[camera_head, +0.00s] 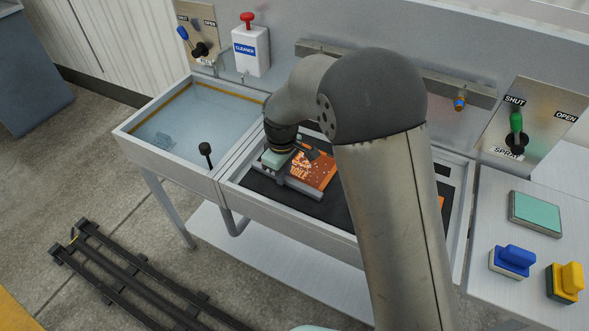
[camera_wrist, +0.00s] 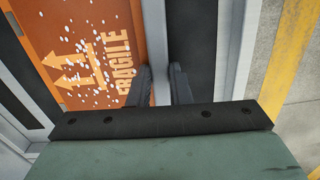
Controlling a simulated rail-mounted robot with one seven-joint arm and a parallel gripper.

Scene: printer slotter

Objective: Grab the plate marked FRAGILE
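My gripper (camera_wrist: 160,70) is over the plate's edge. In the wrist view its two dark fingers are apart with a gap between them. The left finger overlaps the orange edge and the right finger is over the dark strip beside it. I cannot tell whether either finger touches the plate.
The basin's pale rim (camera_wrist: 237,50) runs close beside my right finger. A water-filled basin (camera_head: 190,125) with a black-knobbed lever (camera_head: 206,152) is on the left. A cleaner dispenser (camera_head: 250,50) stands behind. A spray lever (camera_head: 516,130) and colored blocks are at right.

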